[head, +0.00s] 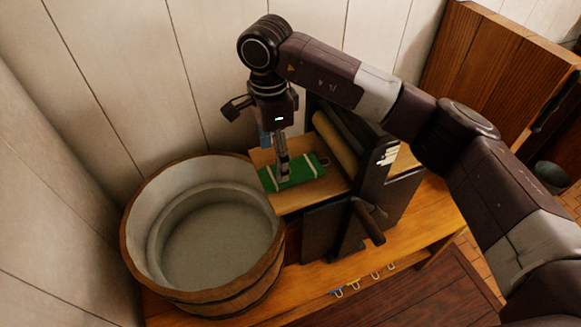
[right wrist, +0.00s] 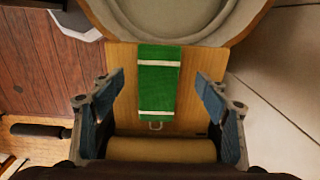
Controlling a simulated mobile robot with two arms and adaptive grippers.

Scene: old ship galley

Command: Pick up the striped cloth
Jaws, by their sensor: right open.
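The striped cloth (head: 305,168) is a flat green strip with white bands near its ends. It lies on the wooden board of a dark roller press (head: 335,215), between the roller and a tub. In the right wrist view the cloth (right wrist: 159,85) lies lengthwise between my fingers, with a small loop at its near end. My right gripper (head: 277,158) points down over the cloth, open and empty, and its fingers partly cover the cloth in the head view. The wrist view shows a finger on either side, apart from the cloth. My left gripper is not in view.
A round wooden tub (head: 143,238) stands just left of the board. The press's pale roller (head: 335,140) and dark frame stand close on the right. A plank wall (head: 110,70) is behind. Small hooks (head: 354,283) line the wooden bench's front edge.

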